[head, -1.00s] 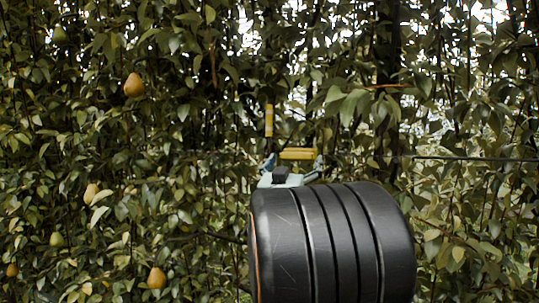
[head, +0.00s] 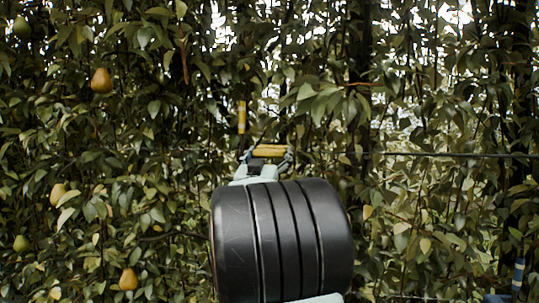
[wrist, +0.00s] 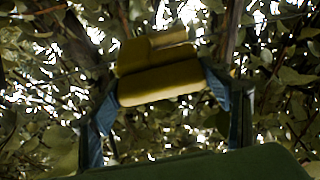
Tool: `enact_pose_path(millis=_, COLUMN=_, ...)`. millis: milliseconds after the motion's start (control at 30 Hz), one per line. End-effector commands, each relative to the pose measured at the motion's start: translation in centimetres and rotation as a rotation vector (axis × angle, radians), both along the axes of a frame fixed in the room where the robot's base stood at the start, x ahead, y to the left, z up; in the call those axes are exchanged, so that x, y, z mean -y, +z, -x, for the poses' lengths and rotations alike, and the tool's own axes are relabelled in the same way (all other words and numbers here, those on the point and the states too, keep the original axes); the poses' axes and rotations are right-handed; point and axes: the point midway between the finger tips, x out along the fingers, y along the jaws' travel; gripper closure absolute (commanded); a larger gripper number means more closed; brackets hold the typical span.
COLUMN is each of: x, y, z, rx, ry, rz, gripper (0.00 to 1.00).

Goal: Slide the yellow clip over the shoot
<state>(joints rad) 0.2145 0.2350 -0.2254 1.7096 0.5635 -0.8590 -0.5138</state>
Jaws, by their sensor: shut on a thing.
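The yellow clip (head: 270,151) is held crosswise at the end of my gripper (head: 267,158) in the head view. In the wrist view the clip (wrist: 158,84) lies between the two blue fingertips of my gripper (wrist: 162,96), which are shut on it. An upright yellow band (head: 241,117) shows against the foliage just above and left of the clip. I cannot tell whether it is on the shoot. Thin dark stems pass behind the clip in the wrist view, and I cannot tell which is the shoot. No stem is clearly seen inside the clip.
Dense leaves fill the space around the gripper. A dark horizontal wire (head: 455,154) runs at the right.

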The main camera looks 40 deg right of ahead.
Motion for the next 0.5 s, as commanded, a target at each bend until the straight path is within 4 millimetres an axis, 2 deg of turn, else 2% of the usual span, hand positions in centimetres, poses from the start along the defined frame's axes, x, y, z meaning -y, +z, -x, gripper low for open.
enact_pose_path(millis=33, x=0.0, y=0.0, z=0.0, rx=0.000, ry=-0.001, rz=0.000, gripper=0.62)
enact_pose_path(millis=133, x=0.0, y=0.0, z=0.0, rx=0.000, ry=-0.001, rz=0.000, gripper=0.73)
enact_pose_path(millis=233, x=-0.3, y=0.0, z=-0.3, rx=0.000, ry=0.001, rz=0.000, gripper=0.73)
enact_pose_path(millis=500, x=-3.9, y=0.2, z=-4.6, rx=0.000, ry=0.004, rz=-0.001, gripper=0.73)
